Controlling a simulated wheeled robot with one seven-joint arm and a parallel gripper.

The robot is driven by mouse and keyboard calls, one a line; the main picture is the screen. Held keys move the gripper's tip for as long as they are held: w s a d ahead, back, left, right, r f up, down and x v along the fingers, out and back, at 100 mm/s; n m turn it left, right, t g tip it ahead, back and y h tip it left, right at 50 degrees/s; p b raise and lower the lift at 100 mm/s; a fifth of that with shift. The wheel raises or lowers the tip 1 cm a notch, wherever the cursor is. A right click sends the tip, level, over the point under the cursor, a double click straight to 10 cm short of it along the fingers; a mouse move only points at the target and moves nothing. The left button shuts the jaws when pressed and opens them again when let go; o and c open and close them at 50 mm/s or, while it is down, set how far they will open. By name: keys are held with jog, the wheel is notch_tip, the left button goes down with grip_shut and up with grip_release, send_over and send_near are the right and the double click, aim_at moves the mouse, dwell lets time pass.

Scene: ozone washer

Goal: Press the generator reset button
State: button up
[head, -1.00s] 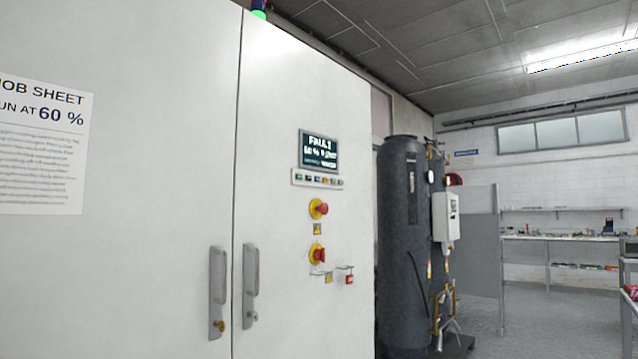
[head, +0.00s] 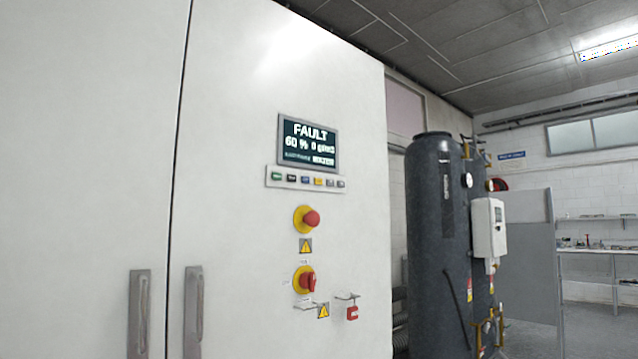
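The generator is a tall white cabinet (head: 235,220) with a control panel on its right door. A dark screen (head: 308,143) reads "FAULT" and "60 %", with smaller text that is hard to read. Under it is a strip (head: 306,179) with a row of small coloured buttons: green at left, dark ones, a yellow one and grey ones at right. Their labels are too small to read, so I cannot tell which is reset. Below sit a red mushroom button (head: 311,219) on a yellow plate and a red rotary switch (head: 307,281). My gripper is not in view.
A red padlock (head: 352,313) hangs on a small bracket beside the switch. Vertical door handles (head: 193,312) stand out at lower left. A dark tank (head: 438,245) with a white box (head: 488,228) stands right of the cabinet. Open floor shows at far right.

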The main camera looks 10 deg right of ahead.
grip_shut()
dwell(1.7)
